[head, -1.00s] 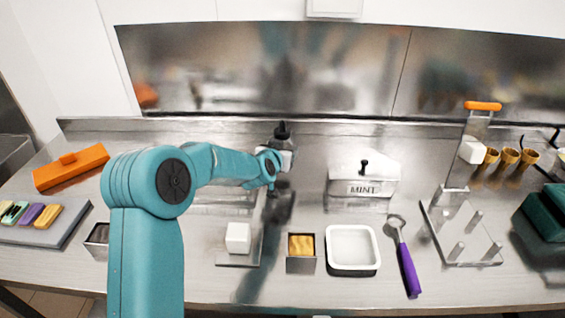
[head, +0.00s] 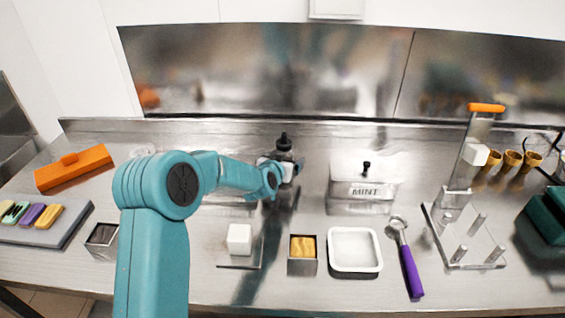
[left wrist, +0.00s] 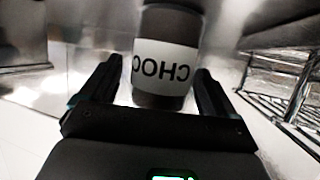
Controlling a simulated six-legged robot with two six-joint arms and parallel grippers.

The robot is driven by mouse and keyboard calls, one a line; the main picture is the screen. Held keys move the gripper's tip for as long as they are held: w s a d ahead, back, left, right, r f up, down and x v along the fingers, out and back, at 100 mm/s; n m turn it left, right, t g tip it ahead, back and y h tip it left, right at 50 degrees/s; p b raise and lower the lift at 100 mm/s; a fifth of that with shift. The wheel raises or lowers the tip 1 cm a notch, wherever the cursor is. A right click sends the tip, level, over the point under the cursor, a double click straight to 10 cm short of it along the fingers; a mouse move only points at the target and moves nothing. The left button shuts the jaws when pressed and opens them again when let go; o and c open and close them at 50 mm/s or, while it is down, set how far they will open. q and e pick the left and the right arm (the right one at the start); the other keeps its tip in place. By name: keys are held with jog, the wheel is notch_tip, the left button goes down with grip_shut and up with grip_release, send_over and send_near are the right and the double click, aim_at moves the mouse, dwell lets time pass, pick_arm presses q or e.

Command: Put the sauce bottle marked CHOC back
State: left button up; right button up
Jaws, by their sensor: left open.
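The sauce bottle (head: 285,146), dark with a black cap, stands upright behind the middle of the counter. Its white label, reading CHOC upside down, fills the middle of the left wrist view (left wrist: 165,67). My left gripper (left wrist: 158,72) is open, with one finger on each side of the bottle and a visible gap beside it. In the head view my arm and gripper hide the bottle's lower part, so I cannot see what its base rests on. My right gripper is not in view.
In front are a metal tin (head: 303,268), a white tray (head: 332,264) and a purple-handled scoop (head: 411,272). A white block (head: 239,238) sits front left. A wire rack (left wrist: 285,75) shows in the wrist view.

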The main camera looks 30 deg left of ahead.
pick_arm(q)
jog(key=b+v, duration=0.1)
jog(key=v, duration=1.1)
jog(key=shift+b, duration=0.35)
jog(key=shift+r, duration=0.15)
